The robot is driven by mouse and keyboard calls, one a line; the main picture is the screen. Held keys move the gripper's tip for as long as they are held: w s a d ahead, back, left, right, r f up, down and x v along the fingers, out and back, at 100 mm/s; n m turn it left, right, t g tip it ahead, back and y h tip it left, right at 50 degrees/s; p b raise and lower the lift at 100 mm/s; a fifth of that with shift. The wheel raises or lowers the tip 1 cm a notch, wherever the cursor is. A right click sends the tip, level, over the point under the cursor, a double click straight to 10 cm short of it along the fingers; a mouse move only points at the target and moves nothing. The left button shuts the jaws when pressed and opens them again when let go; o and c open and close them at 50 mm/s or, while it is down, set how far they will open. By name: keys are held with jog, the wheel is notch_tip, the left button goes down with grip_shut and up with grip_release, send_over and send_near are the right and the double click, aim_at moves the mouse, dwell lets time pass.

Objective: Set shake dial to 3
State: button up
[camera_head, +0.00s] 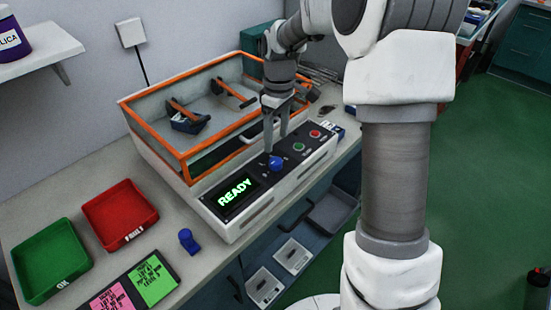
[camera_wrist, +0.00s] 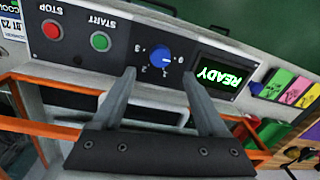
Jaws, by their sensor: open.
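The blue shake dial (camera_head: 276,162) sits on the dark control panel, right of the lit READY display (camera_head: 235,192). In the wrist view, the dial (camera_wrist: 160,56) appears upside down with small numbers around it. A pale mark shows on its face, but I cannot tell for sure which number it points to. My gripper (camera_head: 274,150) is over the panel, close to the dial. In the wrist view, my gripper (camera_wrist: 159,74) is open and empty, its two fingertips apart, on either side of the dial's near edge. I cannot tell whether they touch the panel.
The green start button (camera_head: 299,147) and red stop button (camera_head: 315,134) are right of the dial. An orange-rimmed shaker tray (camera_head: 186,177) stands behind the panel. Red (camera_head: 152,220) and green (camera_head: 84,276) bins and a small blue object (camera_head: 188,241) are on the bench at left.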

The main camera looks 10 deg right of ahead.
aim_at(275, 160)
notch_tip(275, 160, down, 7)
jog(key=shift+s+a+f+b, duration=0.15)
jog(key=shift+f+b, duration=0.05)
jog(key=shift+b, duration=0.2)
grip_shut()
